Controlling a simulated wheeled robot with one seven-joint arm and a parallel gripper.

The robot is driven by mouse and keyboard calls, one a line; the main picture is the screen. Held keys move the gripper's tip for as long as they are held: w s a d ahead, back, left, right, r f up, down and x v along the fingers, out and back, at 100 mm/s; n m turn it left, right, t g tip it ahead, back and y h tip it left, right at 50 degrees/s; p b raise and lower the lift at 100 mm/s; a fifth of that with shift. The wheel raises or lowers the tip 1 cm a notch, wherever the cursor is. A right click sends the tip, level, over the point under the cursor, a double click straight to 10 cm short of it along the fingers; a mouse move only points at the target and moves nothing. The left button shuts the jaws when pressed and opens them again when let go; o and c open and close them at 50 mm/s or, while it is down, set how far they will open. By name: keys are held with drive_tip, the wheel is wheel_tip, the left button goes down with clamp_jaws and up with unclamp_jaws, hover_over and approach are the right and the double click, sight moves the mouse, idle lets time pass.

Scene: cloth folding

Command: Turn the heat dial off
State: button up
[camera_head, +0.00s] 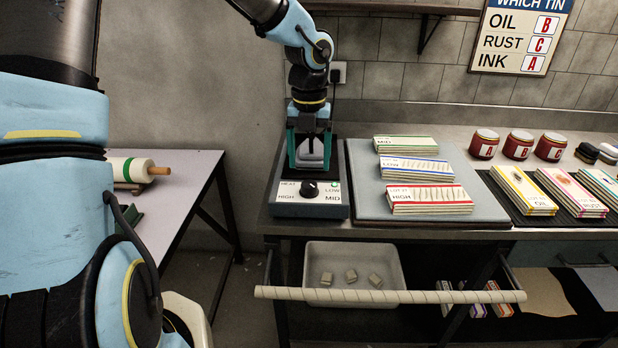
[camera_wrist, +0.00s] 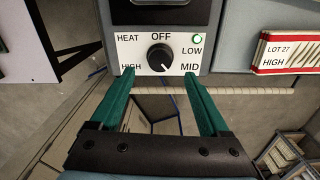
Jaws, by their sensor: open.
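The heat dial (camera_head: 309,189) is a round black knob on the white front panel (camera_head: 290,196) of a grey-blue unit. In the wrist view the dial (camera_wrist: 160,58) has OFF above it, LOW and MID at its right and HIGH at its lower left. Its white pointer mark appears to point to the lower right, toward MID. A green ring light (camera_wrist: 197,39) shows beside LOW. My gripper (camera_wrist: 157,71) is open, its green fingers apart and empty, with the dial seen between and beyond the tips. In the head view my gripper (camera_head: 309,147) hangs above the unit.
A grey mat (camera_head: 362,190) with stacked cloth packs (camera_head: 430,199) lies right of the unit. Red tins (camera_head: 517,145) stand farther right. A wrapped rail (camera_head: 390,296) runs below the bench front, by a bin (camera_head: 395,260). A side table (camera_head: 190,185) stands left.

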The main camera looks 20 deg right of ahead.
sight(309, 183)
wheel_tip(309, 183, down, 6)
drive_tip(key=shift+r, duration=0.1)
drive_tip(key=shift+c, duration=0.2)
clamp_jaws()
idle(0.6)
